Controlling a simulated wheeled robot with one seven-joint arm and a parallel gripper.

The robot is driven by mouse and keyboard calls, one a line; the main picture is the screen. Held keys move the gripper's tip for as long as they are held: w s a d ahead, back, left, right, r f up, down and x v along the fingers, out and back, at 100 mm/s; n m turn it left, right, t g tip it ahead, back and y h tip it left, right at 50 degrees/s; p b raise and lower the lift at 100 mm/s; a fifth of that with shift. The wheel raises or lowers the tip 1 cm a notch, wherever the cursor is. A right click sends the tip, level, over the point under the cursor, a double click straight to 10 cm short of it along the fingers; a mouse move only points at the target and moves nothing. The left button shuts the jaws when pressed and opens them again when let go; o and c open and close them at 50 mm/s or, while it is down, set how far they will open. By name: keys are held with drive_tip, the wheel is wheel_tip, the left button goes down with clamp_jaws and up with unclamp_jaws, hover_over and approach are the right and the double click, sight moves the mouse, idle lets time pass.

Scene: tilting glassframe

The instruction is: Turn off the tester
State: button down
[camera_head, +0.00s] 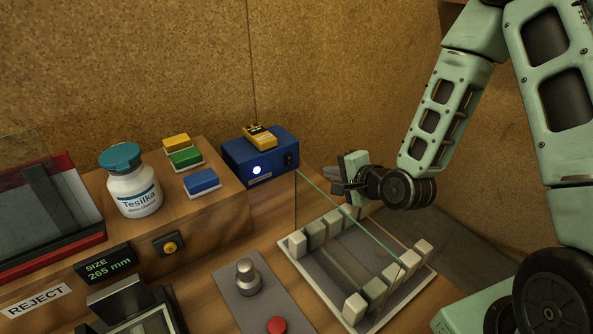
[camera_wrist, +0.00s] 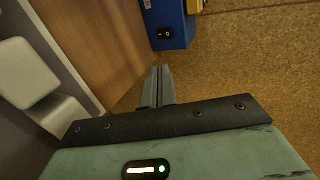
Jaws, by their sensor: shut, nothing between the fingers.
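The tester looks to be the blue box (camera_head: 238,157) at the back of the bench in the head view, with a lit white lamp (camera_head: 257,170) on its front. A small black rocker switch (camera_head: 290,159) is on its right end. In the wrist view the blue box (camera_wrist: 178,17) is at the top, with the switch (camera_wrist: 165,34) facing my fingers. My gripper (camera_head: 334,181) is shut and empty, to the right of the box and apart from it. Its fingertips (camera_wrist: 160,70) point toward the switch end. Which way the rocker is pressed is too small to tell.
A yellow device (camera_head: 260,136) lies on the blue box. A glass pane (camera_head: 350,217) stands over a rack with pale blocks (camera_head: 355,308) close below my gripper. A white bottle (camera_head: 134,192) and coloured blocks (camera_head: 202,181) are left. A cork-like wall (camera_head: 340,80) is behind.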

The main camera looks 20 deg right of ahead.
drive_tip(key=shift+w+a+f+b, duration=0.1)
drive_tip(key=shift+f+b, duration=0.35)
drive_tip(key=shift+b, duration=0.65)
approach(290, 156)
drive_tip(key=f, duration=0.1)
drive_tip(key=w+f, duration=0.1)
drive_tip(key=f, duration=0.1)
drive_tip(key=shift+w+a+f+p, duration=0.25)
drive_tip(key=shift+a+f+p, duration=0.05)
drive_tip(key=shift+p, duration=0.05)
drive_tip(key=w, duration=0.1)
drive_tip(key=w+a+p, duration=0.1)
drive_tip(key=w, duration=0.1)
drive_tip(key=shift+w+r, duration=0.1)
drive_tip(key=shift+r, duration=0.1)
drive_tip(key=shift+w+a, duration=0.15)
drive_tip(key=shift+w, duration=0.25)
drive_tip(key=shift+w, duration=0.3)
drive_tip(key=shift+a, duration=0.1)
drive_tip(key=shift+r, duration=0.15)
